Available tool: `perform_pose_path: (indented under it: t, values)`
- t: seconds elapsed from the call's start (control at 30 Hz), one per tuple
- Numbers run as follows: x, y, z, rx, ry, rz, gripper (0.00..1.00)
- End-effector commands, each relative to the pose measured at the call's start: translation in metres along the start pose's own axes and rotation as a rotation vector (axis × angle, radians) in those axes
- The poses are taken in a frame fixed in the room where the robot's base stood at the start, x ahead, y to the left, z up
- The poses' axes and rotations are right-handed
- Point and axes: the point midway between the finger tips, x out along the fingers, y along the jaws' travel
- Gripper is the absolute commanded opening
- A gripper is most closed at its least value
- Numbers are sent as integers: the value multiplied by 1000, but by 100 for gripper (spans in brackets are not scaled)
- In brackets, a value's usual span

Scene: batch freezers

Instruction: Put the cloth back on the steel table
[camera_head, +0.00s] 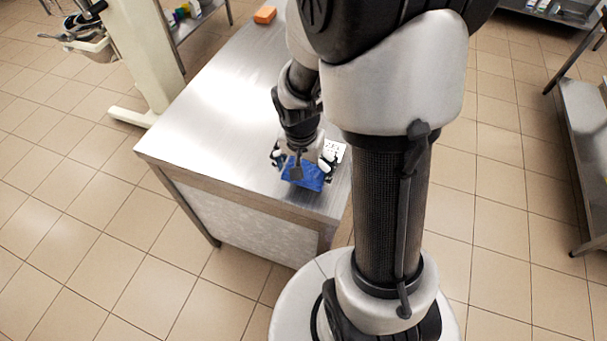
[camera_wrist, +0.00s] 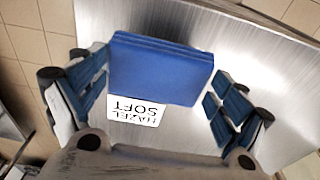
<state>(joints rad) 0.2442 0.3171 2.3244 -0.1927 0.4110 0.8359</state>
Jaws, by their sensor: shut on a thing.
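The blue folded cloth (camera_head: 305,176) is at the near right corner of the steel table (camera_head: 210,105). My gripper (camera_head: 303,168) is shut on the cloth, just over the tabletop. In the wrist view the cloth (camera_wrist: 160,68) lies between the two fingers of my gripper (camera_wrist: 158,92), with its folded layers at the top edge. I cannot tell whether the cloth touches the table. A white card reading "HAZEL SOFT" (camera_wrist: 135,110) lies on the steel beside the cloth, partly covered by it in the wrist view.
A cream stand (camera_head: 145,50) is at the table's left side. A steel shelf (camera_head: 588,125) stands at the right, across open tiled floor. Most of the tabletop is clear.

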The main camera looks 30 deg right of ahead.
Motion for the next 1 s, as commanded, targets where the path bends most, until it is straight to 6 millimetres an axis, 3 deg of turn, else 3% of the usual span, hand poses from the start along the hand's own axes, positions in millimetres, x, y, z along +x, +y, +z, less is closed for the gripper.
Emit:
perform_pose_path:
  t: [0.2,0.6,0.63,0.73,1.0]
  values:
    - [34,0,5,-1,-2,2,69]
    - [38,0,5,0,0,0,69]
    - [36,0,5,0,-1,0,93]
    - [36,0,5,0,-1,0,100]
    - [36,0,5,0,-1,0,100]
